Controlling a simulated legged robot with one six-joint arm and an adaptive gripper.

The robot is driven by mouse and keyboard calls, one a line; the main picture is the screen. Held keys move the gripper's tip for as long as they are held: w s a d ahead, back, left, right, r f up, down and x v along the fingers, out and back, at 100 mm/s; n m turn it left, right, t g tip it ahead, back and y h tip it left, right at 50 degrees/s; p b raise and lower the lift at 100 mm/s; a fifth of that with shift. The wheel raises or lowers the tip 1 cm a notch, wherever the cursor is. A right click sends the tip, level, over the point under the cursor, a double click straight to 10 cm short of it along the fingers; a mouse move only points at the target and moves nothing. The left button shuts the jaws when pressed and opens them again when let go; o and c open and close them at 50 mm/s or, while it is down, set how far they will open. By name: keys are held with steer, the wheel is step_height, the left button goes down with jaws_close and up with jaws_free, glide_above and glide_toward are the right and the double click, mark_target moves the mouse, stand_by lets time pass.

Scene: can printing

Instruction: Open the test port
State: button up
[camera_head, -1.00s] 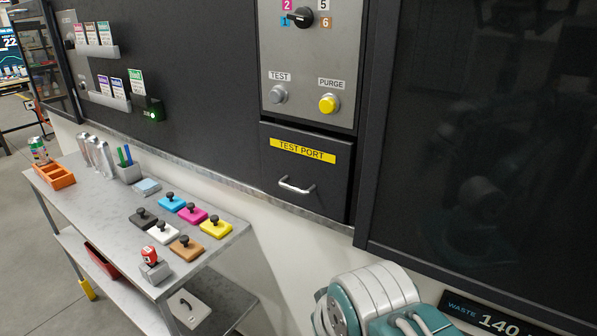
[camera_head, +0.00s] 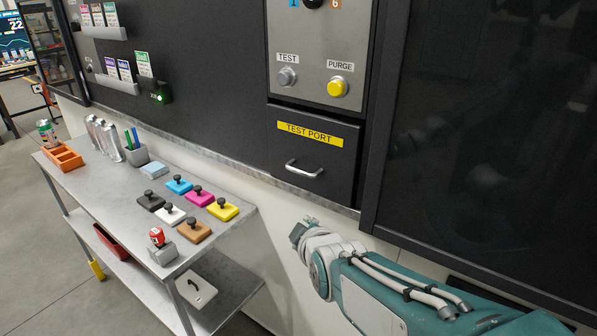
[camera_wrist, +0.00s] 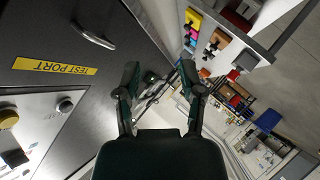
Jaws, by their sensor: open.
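The test port (camera_head: 312,153) is a dark drawer-like panel with a yellow "TEST PORT" label and a silver bar handle (camera_head: 305,169). Its front looks flush with the machine. In the wrist view the panel (camera_wrist: 60,45) is at the upper left, with its handle (camera_wrist: 92,36) near the top. My gripper (camera_wrist: 160,80) is open and empty, its two dark fingers apart, to the right of and below the handle in that view. In the head view my teal arm reaches in from the lower right, and its end (camera_head: 304,232) is below the test port, apart from the handle.
Above the port are a TEST button (camera_head: 287,77) and a yellow PURGE button (camera_head: 338,88). A metal cart (camera_head: 112,190) on the left holds colored stamp pads, cans and an orange tray (camera_head: 62,158). A dark glass door (camera_head: 480,130) is on the right.

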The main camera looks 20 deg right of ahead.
mark_target(298, 172)
steer(key=w+d+n+t, duration=0.1)
steer(key=w+n+t, duration=0.1)
steer(key=w, duration=0.3)
steer(key=w+d+r+n+t+h, duration=0.1)
steer(key=w+d+n+t, duration=0.1)
steer(key=w+n, duration=0.2)
steer(key=w+d+r+n+t+h, duration=0.1)
steer(key=w+d+n+t, duration=0.1)
steer(key=w, duration=0.6)
steer(key=shift+r+n+t, duration=0.2)
steer(key=shift+n+t, duration=0.2)
steer(key=shift+n, duration=0.1)
jaws_close()
